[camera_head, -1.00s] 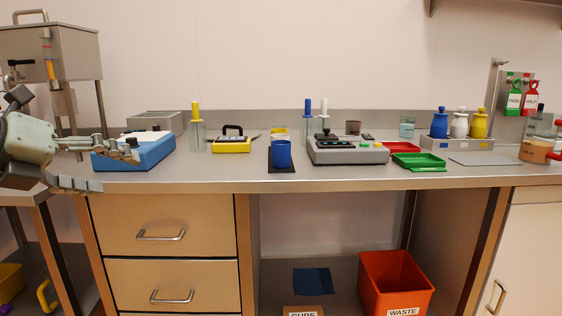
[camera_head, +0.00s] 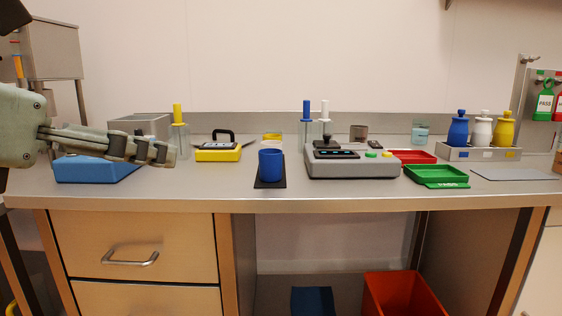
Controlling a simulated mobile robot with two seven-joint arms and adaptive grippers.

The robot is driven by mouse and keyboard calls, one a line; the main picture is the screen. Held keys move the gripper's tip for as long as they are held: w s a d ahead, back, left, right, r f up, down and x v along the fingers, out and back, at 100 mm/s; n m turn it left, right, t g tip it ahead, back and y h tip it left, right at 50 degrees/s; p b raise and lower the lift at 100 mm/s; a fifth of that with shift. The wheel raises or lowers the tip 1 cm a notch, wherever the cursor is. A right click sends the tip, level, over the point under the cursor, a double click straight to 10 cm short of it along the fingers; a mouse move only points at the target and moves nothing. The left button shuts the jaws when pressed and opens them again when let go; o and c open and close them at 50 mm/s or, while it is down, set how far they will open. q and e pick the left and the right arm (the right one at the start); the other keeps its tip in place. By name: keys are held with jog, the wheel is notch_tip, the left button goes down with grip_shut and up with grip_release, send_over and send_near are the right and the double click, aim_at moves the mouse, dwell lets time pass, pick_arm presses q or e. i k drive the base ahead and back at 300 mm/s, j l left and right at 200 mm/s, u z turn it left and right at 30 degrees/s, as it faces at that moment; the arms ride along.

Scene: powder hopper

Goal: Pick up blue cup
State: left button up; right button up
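The blue cup (camera_head: 271,165) stands upright on a small black mat (camera_head: 270,184) near the middle of the metal counter. My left gripper (camera_head: 165,153) is at the left, in front of and above the blue box-shaped device, pointing right toward the cup but well apart from it. Its fingers appear close together in side view, and I cannot tell whether they are open or shut. I see nothing held in it. My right gripper is not in view.
Left of the cup is a yellow device (camera_head: 218,152); right is a grey control console (camera_head: 350,163). A blue device (camera_head: 95,169) lies under my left arm. Green (camera_head: 436,174) and red (camera_head: 412,156) trays and a bottle rack (camera_head: 480,153) stand further right. The counter's front strip is clear.

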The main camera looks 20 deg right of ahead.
aim_at(269, 159)
jog(key=i+l, duration=0.8)
jog(key=l, duration=0.2)
